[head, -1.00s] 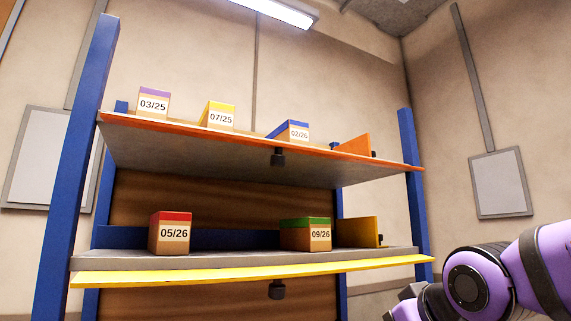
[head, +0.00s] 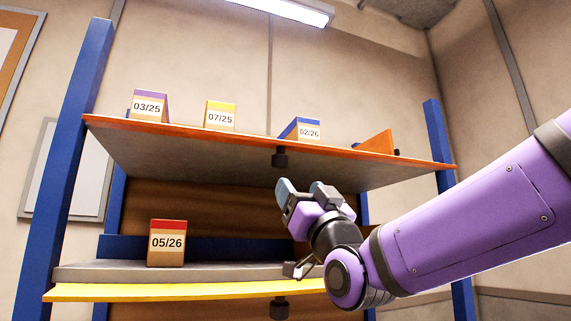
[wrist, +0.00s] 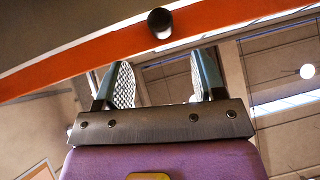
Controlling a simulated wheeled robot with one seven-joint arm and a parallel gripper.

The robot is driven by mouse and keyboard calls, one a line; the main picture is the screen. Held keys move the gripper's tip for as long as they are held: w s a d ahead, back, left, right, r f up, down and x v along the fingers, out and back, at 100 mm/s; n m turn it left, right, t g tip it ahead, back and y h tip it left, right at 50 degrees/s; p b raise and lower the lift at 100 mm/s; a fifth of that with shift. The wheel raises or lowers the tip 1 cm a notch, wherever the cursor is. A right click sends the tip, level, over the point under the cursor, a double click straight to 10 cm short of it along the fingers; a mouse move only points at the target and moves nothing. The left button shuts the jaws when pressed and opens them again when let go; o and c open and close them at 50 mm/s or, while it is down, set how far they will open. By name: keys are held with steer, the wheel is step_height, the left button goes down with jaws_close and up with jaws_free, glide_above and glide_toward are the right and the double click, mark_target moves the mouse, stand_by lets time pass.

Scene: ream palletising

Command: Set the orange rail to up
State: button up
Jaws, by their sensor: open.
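The orange rail (head: 220,135) runs along the front edge of the upper shelf as a thin strip. A dark knob (head: 280,158) sits just under its middle. My gripper (head: 302,189) is open and empty, below the upper shelf and a little right of and below the knob. In the wrist view, the orange rail (wrist: 60,72) crosses slantwise beyond the fingers. The knob (wrist: 160,23) shows ahead of the gap between my two open fingertips (wrist: 163,78), apart from them.
Boxes 03/25 (head: 149,107), 07/25 (head: 220,116) and 02/26 (head: 302,130) stand on the upper shelf, beside an orange divider (head: 376,143). Box 05/26 (head: 167,243) stands on the lower shelf, above a yellow rail (head: 150,292). Blue posts (head: 75,150) flank the shelves.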

mark_target(284, 166)
steer(key=x, duration=1.1)
steer(key=shift+s, duration=0.1)
jaws_close()
